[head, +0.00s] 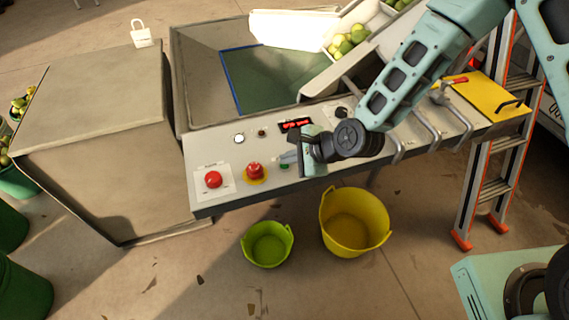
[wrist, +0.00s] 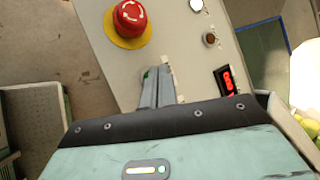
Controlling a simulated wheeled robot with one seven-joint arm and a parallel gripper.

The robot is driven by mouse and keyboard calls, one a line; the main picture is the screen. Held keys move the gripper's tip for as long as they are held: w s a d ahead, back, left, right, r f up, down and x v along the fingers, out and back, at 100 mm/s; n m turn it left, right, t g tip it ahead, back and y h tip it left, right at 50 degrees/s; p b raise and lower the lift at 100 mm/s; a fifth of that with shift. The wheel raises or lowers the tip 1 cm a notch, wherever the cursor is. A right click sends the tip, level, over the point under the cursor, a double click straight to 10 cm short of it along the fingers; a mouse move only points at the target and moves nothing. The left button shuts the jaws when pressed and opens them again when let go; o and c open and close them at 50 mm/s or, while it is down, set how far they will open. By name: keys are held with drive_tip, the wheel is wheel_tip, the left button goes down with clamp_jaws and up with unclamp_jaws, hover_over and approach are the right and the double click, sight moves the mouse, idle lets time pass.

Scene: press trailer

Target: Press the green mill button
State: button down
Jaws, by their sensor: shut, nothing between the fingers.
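The green mill button (head: 284,166) shows as a small green spot on the grey control panel (head: 226,203) in the head view, partly hidden by my fingers. In the wrist view only a sliver of green (wrist: 146,74) shows beside the fingertips. My gripper (head: 286,158) is shut and empty, with its tips over the panel at the button. The fingers also show pressed together in the wrist view (wrist: 156,72). I cannot tell whether the tips touch the button.
A red emergency stop (head: 255,170) on a yellow ring sits left of my fingertips, with another red button (head: 213,180) further left. A red-lit display (head: 296,125) and small knobs lie behind. Green (head: 267,246) and yellow (head: 355,222) tubs stand on the floor below.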

sight(289, 168)
drive_tip(key=shift+f, duration=0.35)
idle(0.5)
drive_tip(key=shift+r+p, duration=0.55)
drive_tip(key=shift+r, duration=0.3)
wheel_tip(289, 168, up, 5)
drive_tip(key=p, duration=0.4)
idle(0.6)
